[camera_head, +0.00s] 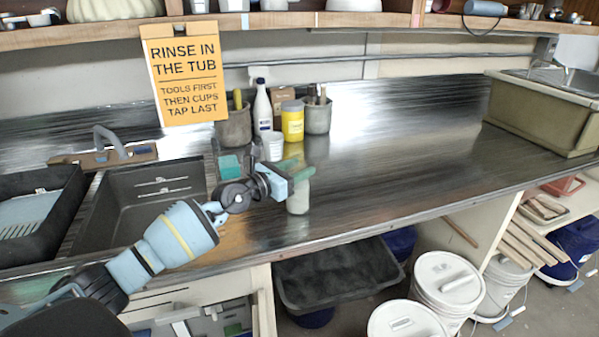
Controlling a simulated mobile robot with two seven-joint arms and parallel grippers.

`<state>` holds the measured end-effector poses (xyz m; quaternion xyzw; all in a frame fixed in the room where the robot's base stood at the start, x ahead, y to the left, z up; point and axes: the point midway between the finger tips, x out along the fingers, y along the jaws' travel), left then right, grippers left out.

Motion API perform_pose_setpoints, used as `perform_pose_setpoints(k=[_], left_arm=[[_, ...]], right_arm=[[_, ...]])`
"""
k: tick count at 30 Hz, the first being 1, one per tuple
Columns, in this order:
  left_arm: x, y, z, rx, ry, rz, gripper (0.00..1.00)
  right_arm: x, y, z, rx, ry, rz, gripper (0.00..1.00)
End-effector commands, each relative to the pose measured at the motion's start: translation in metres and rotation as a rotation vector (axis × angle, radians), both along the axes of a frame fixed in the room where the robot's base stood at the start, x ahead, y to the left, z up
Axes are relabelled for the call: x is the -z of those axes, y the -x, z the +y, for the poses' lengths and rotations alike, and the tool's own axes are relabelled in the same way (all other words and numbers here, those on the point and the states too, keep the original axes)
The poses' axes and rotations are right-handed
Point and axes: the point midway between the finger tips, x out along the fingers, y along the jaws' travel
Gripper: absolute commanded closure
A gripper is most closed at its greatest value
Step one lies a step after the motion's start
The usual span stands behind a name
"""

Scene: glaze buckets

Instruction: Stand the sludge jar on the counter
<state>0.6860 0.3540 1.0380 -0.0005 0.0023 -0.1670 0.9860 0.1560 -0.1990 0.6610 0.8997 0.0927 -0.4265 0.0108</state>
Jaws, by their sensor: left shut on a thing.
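The sludge jar (298,200), a small pale grey-white jar, is upright over the front middle part of the metal counter (400,165). My left gripper (295,171) reaches in from the left with green fingertips and is shut on the jar near its top. The gripper hides the upper part of the jar. I cannot tell surely whether the jar's base touches the counter or hangs slightly above it. My right gripper is out of view.
Behind the jar stand a white cup (273,147), a yellow jar (292,122), a white bottle (262,108) and a grey tool pot (317,116). A dark sink (150,200) is at left, an olive tub (535,112) at right. The counter's right half is clear.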

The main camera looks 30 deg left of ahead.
Motion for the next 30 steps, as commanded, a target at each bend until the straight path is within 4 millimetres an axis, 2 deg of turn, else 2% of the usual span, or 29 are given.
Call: perform_pose_setpoints(k=[7, 13, 14, 18, 30], left_arm=[[-0.0037, -0.0003, 0.0009, -0.002, 0.001, -0.009, 1.0], [0.0012, -0.0004, 0.0008, -0.002, 0.002, -0.008, 1.0], [0.0029, -0.0001, 0.0006, -0.001, 0.0, -0.004, 0.52], [0.0021, -0.0002, 0.0005, -0.001, 0.001, -0.005, 0.34], [-0.0027, 0.0016, 0.0013, -0.001, -0.001, -0.006, 0.33]], right_arm=[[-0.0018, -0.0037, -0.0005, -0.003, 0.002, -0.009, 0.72], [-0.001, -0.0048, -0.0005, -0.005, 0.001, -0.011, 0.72], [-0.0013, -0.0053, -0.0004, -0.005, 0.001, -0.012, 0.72], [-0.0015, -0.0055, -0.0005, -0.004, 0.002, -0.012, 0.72], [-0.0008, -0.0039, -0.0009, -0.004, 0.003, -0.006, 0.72]])
